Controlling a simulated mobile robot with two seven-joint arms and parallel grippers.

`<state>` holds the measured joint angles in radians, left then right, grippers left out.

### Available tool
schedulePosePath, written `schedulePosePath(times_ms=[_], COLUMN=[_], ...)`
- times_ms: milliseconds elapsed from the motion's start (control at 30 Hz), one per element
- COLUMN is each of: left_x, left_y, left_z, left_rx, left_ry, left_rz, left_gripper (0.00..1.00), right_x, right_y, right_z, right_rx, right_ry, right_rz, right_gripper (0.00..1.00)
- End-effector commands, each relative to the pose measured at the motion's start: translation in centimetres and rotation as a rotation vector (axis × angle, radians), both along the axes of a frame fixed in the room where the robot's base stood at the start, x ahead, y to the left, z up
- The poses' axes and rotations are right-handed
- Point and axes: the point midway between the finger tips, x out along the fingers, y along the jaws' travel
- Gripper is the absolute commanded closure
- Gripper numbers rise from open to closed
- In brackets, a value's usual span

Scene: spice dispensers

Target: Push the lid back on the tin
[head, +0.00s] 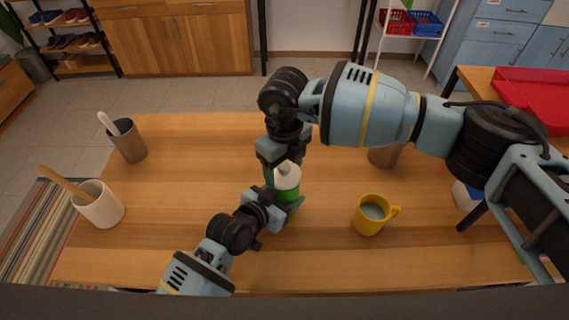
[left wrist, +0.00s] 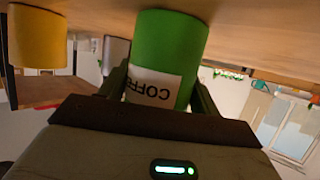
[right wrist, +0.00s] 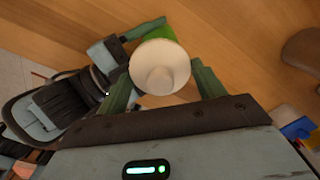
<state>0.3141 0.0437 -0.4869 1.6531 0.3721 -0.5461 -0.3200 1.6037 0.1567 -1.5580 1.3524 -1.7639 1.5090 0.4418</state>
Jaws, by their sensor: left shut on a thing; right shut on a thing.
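The green tin (head: 288,192) stands upright on the wooden table; its COFFEE label (left wrist: 153,89) shows upside down in the left wrist view. The white lid (head: 287,173), with a raised knob, is at the tin's top; it also shows from above in the right wrist view (right wrist: 160,67). I cannot tell whether it is fully seated. My left gripper (head: 288,205) is shut on the tin's body from the front left. My right gripper (head: 284,178) reaches down from above, shut on the lid, its fingers on either side. The tin's rim is mostly hidden.
A yellow mug (head: 369,215) with liquid stands right of the tin. A white cup (head: 99,206) with a wooden utensil and a grey-brown cup (head: 129,143) are at left. A brownish cup (head: 384,156) is partly behind my right arm. The table's left middle is clear.

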Motion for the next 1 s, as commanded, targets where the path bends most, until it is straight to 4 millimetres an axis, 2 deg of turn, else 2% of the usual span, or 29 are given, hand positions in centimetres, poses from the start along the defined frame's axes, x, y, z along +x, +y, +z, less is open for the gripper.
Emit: schedulePosePath(times_ms=[600,633,700,800,1000], left_x=[0.0,0.0,0.0,0.0,0.0], left_y=[0.0,0.0,0.0,0.0,0.0], left_z=[0.0,0.0,0.0,0.0,0.0], left_rx=[0.001,0.001,0.001,0.001,0.001], left_ry=[0.000,0.000,0.000,0.000,0.000], left_rz=[0.000,0.000,0.000,0.000,0.000], left_gripper=[0.78,0.78,0.78,0.78,0.78], right_x=[0.0,0.0,0.0,-0.1,-0.2], right_y=[0.0,0.0,0.0,0.1,0.2], right_z=[-1.1,-1.1,-1.1,-1.1,-1.1], right_rx=[0.000,0.001,0.001,0.001,0.003], right_ry=[0.001,0.001,0.001,0.001,0.004], right_rz=[0.001,0.001,0.001,0.001,0.004], right_gripper=[0.57,0.28,0.18,0.06,0.06])
